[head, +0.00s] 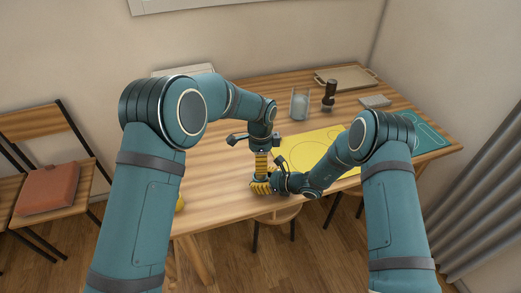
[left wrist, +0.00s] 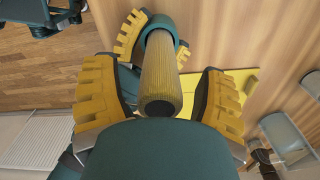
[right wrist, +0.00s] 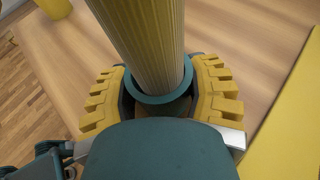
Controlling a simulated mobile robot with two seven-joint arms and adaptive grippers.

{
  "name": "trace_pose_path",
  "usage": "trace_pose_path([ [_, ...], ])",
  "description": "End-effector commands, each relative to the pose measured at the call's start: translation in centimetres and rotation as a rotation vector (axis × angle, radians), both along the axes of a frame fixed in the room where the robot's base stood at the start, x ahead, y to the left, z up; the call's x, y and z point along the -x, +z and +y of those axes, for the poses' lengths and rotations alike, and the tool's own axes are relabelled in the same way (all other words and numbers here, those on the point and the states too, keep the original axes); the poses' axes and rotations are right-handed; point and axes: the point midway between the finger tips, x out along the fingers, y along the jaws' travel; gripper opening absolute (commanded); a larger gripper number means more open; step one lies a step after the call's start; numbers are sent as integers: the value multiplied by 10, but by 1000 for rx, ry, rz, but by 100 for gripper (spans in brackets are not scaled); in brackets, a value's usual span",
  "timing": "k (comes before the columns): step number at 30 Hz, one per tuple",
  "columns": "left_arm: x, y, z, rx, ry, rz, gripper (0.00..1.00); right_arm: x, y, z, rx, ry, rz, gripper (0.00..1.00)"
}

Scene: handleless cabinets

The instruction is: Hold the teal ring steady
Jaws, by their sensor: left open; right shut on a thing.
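The teal ring (right wrist: 158,98) sits around the lower end of a yellow ribbed column (right wrist: 145,40); it also shows at the top of the left wrist view (left wrist: 181,47). My right gripper (right wrist: 160,108) is shut on the ring, one yellow finger on each side, low over the table. In the head view the column (head: 261,166) stands roughly upright between my two grippers. My left gripper (left wrist: 160,98) is open above, its fingers on either side of the column's dark upper end (left wrist: 159,107), with gaps visible. The ring is mostly hidden in the head view.
The wooden table (head: 222,200) carries a yellow mat (head: 312,143) beside my right gripper. Farther back are a glass (head: 299,105), a dark upright object (head: 329,96), a tray (head: 345,78), a grey block (head: 375,101) and a teal mat (head: 432,137). The table's left part is largely clear.

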Motion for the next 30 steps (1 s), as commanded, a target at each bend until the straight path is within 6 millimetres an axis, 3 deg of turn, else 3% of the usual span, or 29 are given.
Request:
trace_pose_path([
  [6, 0, -11, 0, 1, 0, 0, 72, 0, 0, 0, 0, 0, 0, 19],
  [14, 0, -12, 0, 1, 0, -1, 72, 0, 0, 0, 0, 0, 0, 19],
  [20, 0, -12, 0, 1, 0, -1, 7, 0, 0, 0, 0, 0, 0, 19],
  [21, 0, -12, 0, 1, 0, -1, 0, 0, 0, 0, 0, 0, 0, 19],
  [25, 0, -12, 0, 0, 0, -1, 0, 0, 0, 0, 0, 0, 0, 19],
  [26, 0, -12, 0, 0, 0, -1, 26, 0, 0, 0, 0, 0, 0, 19],
  [27, 0, -12, 0, 0, 0, -1, 11, 0, 0, 0, 0, 0, 0, 19],
  [30, 0, -12, 0, 0, 0, -1, 8, 0, 0, 0, 0, 0, 0, 19],
])
